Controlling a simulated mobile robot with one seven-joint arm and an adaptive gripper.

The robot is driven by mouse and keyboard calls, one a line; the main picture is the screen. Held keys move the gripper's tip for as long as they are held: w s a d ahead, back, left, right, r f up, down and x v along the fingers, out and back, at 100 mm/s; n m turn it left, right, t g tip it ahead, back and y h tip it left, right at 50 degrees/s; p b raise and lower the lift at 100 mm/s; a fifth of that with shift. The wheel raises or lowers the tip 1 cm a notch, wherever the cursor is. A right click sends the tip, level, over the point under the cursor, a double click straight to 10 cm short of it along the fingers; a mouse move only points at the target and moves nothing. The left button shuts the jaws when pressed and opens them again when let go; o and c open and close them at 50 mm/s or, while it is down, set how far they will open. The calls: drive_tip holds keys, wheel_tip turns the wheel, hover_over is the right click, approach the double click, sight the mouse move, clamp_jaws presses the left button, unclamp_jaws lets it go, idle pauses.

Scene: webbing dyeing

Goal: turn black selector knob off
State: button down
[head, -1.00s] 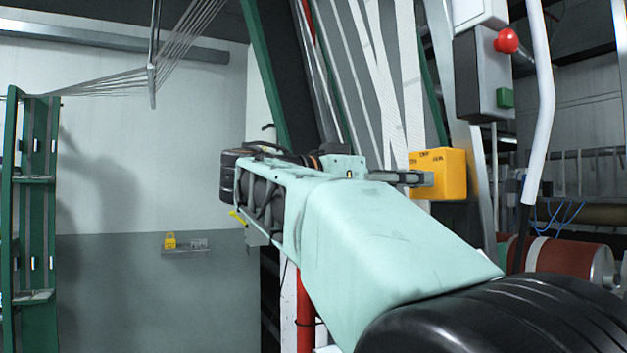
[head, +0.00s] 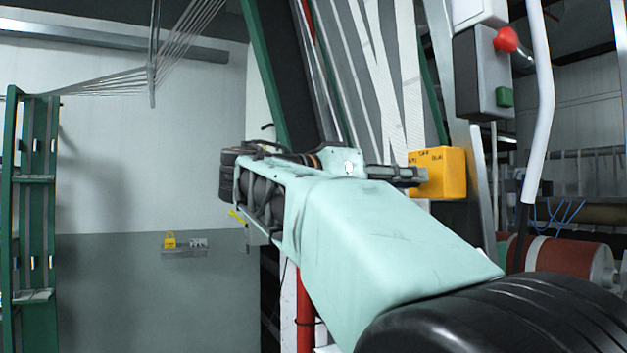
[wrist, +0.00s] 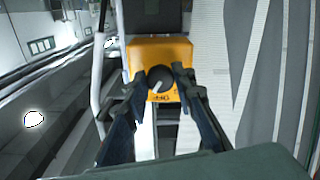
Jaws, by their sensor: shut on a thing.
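The black selector knob (wrist: 160,79) is round, with a pale pointer line slanting across it, on the face of a yellow box (wrist: 172,50). In the wrist view my gripper (wrist: 161,75) has a finger on each side of the knob and is shut on it. Small dark lettering near the knob's lower edge is too small to read surely. In the head view the yellow box (head: 449,172) is at the right, and my gripper (head: 418,177) reaches its left side. The knob is hidden there.
A grey control box (head: 483,75) with a red push button (head: 506,40) and a green button (head: 504,97) hangs above the yellow box. A white pipe (head: 541,105) stands to the right. Pale webbing strips (head: 385,75) run behind my arm.

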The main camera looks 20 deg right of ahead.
drive_tip(key=n+p, duration=0.1)
drive_tip(key=n, duration=0.5)
idle(0.6)
drive_tip(key=c, duration=1.6)
unclamp_jaws()
drive_tip(key=shift+a, duration=0.15)
drive_tip(key=s+a, duration=0.1)
drive_tip(key=a, duration=1)
drive_tip(key=shift+s+a, duration=0.35)
drive_tip(key=shift+s, duration=0.05)
